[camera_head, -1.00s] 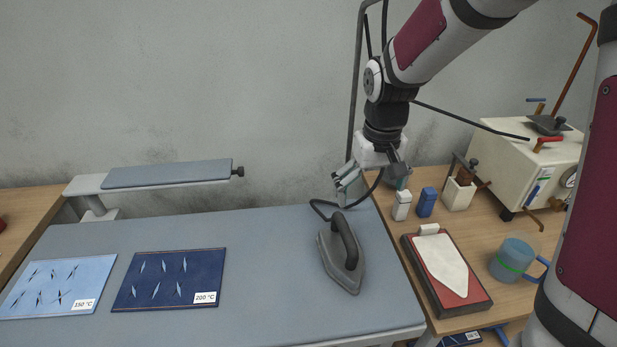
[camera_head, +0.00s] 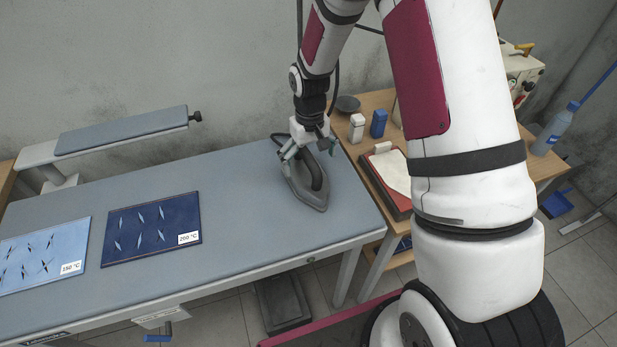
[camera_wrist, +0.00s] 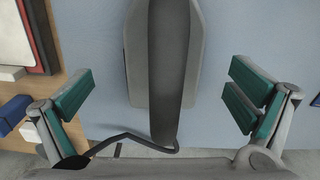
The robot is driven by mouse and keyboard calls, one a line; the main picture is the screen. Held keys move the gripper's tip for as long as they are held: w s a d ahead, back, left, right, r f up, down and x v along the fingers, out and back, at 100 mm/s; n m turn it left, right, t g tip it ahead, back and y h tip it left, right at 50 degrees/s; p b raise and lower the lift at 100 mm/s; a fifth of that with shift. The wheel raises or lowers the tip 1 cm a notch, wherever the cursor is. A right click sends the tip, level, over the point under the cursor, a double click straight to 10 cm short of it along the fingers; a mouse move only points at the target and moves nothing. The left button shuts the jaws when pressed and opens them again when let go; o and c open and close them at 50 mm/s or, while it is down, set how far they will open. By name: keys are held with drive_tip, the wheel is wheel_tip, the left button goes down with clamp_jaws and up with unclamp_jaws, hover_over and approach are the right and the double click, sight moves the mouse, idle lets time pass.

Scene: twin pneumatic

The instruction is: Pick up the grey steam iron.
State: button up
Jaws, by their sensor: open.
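The grey steam iron (camera_head: 307,184) lies flat on the blue-grey ironing table (camera_head: 250,235), near its right end. My gripper (camera_head: 309,150) is just above the iron's rear part in the head view. In the wrist view the iron (camera_wrist: 195,75) runs down the middle, its dark handle (camera_wrist: 169,70) lying between the fingers. My gripper (camera_wrist: 160,100) is open there, its green pads wide apart on both sides of the handle, not touching it. A dark cord (camera_wrist: 130,138) leaves the iron's rear end and bends to the left in the wrist view.
A light blue cloth panel (camera_head: 40,255) and a navy panel (camera_head: 150,232) lie left on the table. A small sleeve board (camera_head: 125,132) stands behind.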

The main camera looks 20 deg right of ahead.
sight(308, 173)
drive_tip(key=shift+a+f+p, duration=0.2)
drive_tip(key=shift+f+p, duration=0.5)
drive_tip(key=shift+f, duration=2)
drive_tip(key=c, duration=1.8)
drive_tip(key=shift+r, duration=0.1)
drive_tip(key=shift+c, duration=1.2)
